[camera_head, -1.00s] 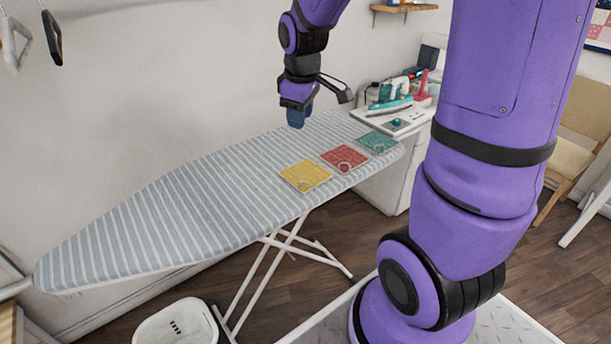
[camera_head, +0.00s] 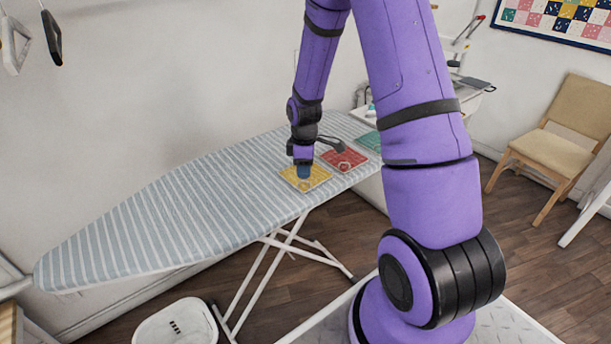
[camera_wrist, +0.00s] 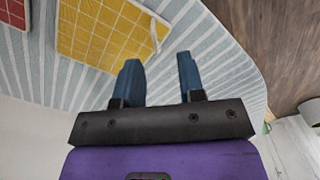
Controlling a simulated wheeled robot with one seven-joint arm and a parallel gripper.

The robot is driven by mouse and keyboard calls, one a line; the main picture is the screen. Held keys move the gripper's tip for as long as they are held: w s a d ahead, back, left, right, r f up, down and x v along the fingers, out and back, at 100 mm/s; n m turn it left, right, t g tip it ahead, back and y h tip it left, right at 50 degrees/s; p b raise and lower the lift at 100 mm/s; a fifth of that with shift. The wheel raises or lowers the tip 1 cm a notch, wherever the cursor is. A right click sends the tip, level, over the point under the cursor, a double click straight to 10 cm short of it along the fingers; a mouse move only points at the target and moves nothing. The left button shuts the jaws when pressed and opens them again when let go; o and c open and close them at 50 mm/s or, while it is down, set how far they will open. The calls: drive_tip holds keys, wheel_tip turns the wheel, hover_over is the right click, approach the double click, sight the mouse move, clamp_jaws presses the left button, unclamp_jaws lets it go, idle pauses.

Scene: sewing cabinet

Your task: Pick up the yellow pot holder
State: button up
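The yellow pot holder (camera_head: 314,177) lies flat on the striped ironing board (camera_head: 170,215). It is a quilted square, and in the wrist view the yellow pot holder (camera_wrist: 98,30) has a small loop at its right edge. My gripper (camera_head: 303,177) is low over it in the head view and hides part of it. In the wrist view my gripper (camera_wrist: 160,72) has its two blue fingers apart with nothing between them. The fingertips sit just beyond the pot holder's lower right edge in that view. Whether they touch the board I cannot tell.
A red pot holder (camera_head: 345,160) lies beside the yellow one, and a green pot holder (camera_head: 369,141) lies beyond, partly hidden by my arm. A white bin (camera_head: 175,325) stands on the floor. A wooden chair (camera_head: 555,145) is at the right. The board's left part is clear.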

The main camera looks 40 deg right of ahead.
drive_tip(key=shift+w+d+f, duration=0.1)
drive_tip(key=shift+w+f, duration=0.05)
drive_tip(key=shift+f, duration=1.4)
drive_tip(key=shift+w+f, duration=0.15)
drive_tip(key=shift+f, duration=1.4)
clamp_jaws()
